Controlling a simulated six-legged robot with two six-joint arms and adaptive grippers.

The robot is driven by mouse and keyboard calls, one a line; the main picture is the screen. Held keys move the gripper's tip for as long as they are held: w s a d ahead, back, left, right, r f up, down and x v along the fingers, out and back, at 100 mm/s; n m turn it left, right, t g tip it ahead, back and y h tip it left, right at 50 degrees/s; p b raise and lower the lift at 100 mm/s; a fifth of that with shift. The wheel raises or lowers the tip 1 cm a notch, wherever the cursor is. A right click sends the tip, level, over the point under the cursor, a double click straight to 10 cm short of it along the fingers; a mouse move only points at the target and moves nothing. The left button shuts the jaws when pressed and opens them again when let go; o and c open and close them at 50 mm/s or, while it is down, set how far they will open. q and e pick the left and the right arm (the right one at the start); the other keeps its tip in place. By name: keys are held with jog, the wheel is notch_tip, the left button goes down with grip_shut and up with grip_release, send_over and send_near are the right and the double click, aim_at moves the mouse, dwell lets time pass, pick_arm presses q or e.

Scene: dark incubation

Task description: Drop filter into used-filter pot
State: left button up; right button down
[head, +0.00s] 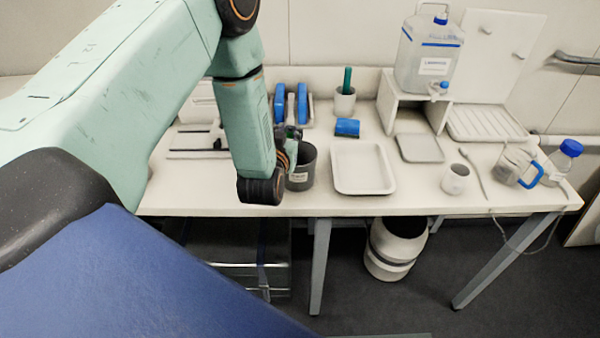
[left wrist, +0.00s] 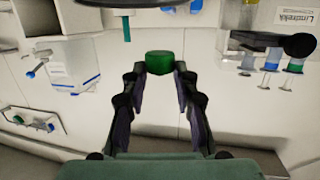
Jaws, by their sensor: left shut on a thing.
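My left gripper (head: 291,137) is largely hidden behind my wrist in the head view, close to the dark grey labelled pot (head: 302,168) on the table. In the left wrist view my left gripper (left wrist: 160,70) has both fingers closed on a small green piece (left wrist: 159,64), held at the fingertips. I cannot tell for certain that this piece is the filter. A dark curved edge crosses the top of that view, and I cannot tell whether it is the pot's rim. My right gripper is not in view.
A white tray (head: 363,187) stands right of the pot. A cup (head: 344,103) with a green-handled thing, a blue block (head: 347,127) and a blue-sided rack (head: 293,104) stand behind. A mug (head: 456,179), a jug (head: 511,165) and a water container (head: 428,55) are further right.

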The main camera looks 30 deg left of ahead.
pick_arm(q)
notch_tip(320, 180, down, 5)
jog(key=b, duration=0.3)
jog(key=o, duration=0.5)
jog(key=shift+d+r, duration=0.15)
jog(key=shift+d, duration=0.05)
jog(key=shift+o, duration=1.4)
jog(key=shift+a, duration=0.1)
